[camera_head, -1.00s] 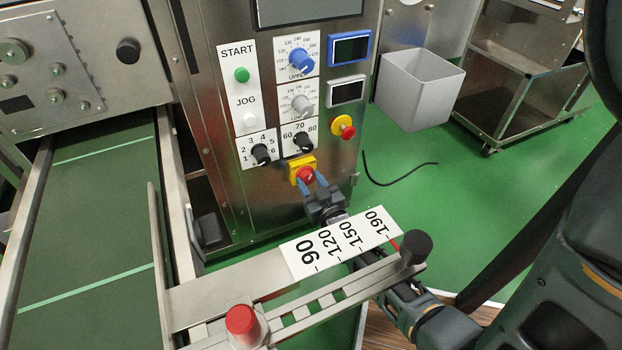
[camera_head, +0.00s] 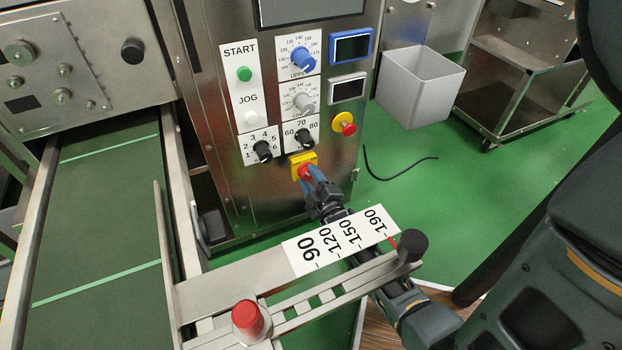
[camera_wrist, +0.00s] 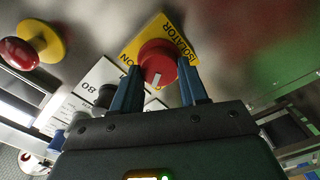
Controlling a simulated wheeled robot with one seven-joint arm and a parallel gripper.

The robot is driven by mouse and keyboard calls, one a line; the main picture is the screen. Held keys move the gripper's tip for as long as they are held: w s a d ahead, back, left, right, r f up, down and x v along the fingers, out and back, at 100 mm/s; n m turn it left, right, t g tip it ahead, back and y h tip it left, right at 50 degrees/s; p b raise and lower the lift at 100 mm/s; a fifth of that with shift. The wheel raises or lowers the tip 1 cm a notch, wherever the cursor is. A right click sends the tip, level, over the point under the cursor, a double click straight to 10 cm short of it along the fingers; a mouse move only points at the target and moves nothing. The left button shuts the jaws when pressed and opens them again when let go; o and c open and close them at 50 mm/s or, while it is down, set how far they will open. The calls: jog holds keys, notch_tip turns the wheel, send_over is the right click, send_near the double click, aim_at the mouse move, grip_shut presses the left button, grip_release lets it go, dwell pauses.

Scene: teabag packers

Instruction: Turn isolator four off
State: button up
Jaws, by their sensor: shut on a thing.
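The isolator is a red rotary knob (camera_wrist: 158,62) on a yellow plate (camera_wrist: 130,45) lettered "ISOLATOR" and "ON" in the wrist view. In the head view the yellow plate (camera_head: 301,160) sits low on the steel panel, below the black dials, with the red knob partly hidden by my fingers. My gripper (camera_head: 312,178) reaches up to it from below. In the wrist view my gripper (camera_wrist: 160,85) has one blue finger on each side of the knob, shut on it. A white mark on the knob's face points toward my gripper. No number four is readable on the plate.
A red emergency button on yellow (camera_head: 344,124) is up and right of the isolator. A guide rail with a scale label (camera_head: 340,240) and black knob (camera_head: 412,245) crosses in front of my arm. A red-capped post (camera_head: 248,320) stands nearer. A grey bin (camera_head: 420,90) stands right.

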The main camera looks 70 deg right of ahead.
jog(key=shift+n, duration=1.5)
jog(key=shift+w+a+f, duration=0.1)
jog(key=o, duration=1.1)
jog(key=shift+c, duration=0.2)
jog(key=p+v, duration=0.1)
jog(key=v, duration=0.6)
jog(key=shift+s+a, duration=0.25)
jog(key=shift+s, duration=0.05)
